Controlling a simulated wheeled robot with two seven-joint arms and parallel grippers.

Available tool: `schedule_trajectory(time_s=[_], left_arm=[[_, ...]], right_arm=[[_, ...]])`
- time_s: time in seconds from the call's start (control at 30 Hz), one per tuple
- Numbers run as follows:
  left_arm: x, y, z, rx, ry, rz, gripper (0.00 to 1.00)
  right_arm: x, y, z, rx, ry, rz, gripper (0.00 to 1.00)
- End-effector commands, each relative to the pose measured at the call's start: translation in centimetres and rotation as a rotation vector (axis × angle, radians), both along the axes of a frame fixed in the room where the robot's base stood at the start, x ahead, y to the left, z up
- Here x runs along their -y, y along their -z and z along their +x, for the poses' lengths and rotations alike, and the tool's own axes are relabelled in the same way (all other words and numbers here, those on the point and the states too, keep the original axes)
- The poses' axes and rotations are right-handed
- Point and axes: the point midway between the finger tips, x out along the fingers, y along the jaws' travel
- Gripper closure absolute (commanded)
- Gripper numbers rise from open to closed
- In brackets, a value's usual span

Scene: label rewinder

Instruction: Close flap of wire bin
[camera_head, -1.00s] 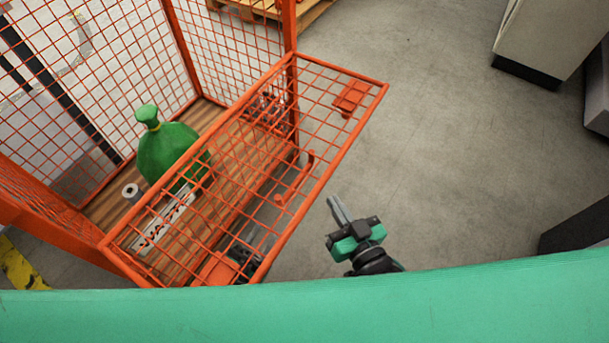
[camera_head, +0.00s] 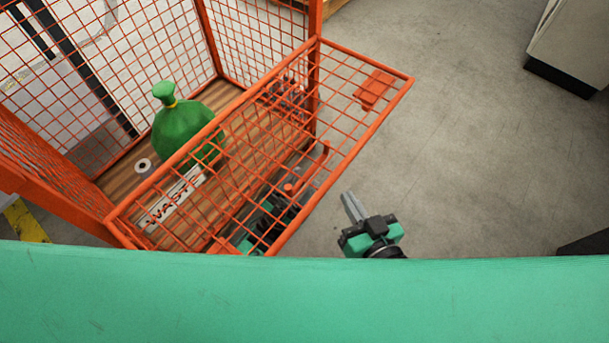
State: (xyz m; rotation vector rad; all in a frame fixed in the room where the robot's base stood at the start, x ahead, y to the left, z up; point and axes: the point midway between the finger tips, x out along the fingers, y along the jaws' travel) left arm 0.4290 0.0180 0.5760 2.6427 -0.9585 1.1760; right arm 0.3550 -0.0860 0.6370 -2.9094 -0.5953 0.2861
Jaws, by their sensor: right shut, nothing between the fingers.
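The orange wire bin (camera_head: 208,40) stands at the left in the head view. Its mesh flap (camera_head: 412,80) is open, sticking outward from the bin's front toward the right. A white WASTE sign (camera_head: 176,199) shows through the mesh. My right gripper (camera_head: 350,204) is shut and empty, just right of the flap's outer edge, with a gap to it in the picture. My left gripper (camera_head: 297,192) appears beneath the flap, seen through the mesh; its fingers are partly hidden and I cannot tell their state or whether they touch the flap.
A green tied bag (camera_head: 182,128) and a small roll (camera_head: 143,166) sit on the bin's wooden floor. A pale cabinet (camera_head: 575,45) stands at the upper right. The grey floor (camera_head: 470,150) right of the flap is clear. A dark object (camera_head: 585,244) stands at the right edge.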

Motion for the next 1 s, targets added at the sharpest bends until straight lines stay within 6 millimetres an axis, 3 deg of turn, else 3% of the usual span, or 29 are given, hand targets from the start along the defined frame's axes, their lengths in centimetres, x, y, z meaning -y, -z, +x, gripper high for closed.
schedule_trajectory(time_s=[0.2,0.47,0.67,1.0], left_arm=[[0.77,-1.10,0.78,0.001,0.001,0.000,0.64],[0.82,-1.12,0.83,0.000,0.000,0.000,0.64],[0.82,-1.11,0.81,-0.001,0.000,0.001,1.00],[0.84,-1.32,0.77,-0.005,0.001,-0.004,1.00]], right_arm=[[-0.07,0.31,-0.21,-0.016,-0.004,-0.003,1.00],[-0.08,0.38,-0.24,-0.018,-0.003,-0.004,1.00],[-0.08,0.39,-0.25,-0.018,-0.003,-0.004,1.00],[-0.13,0.43,-0.31,-0.030,-0.006,-0.008,1.00]])
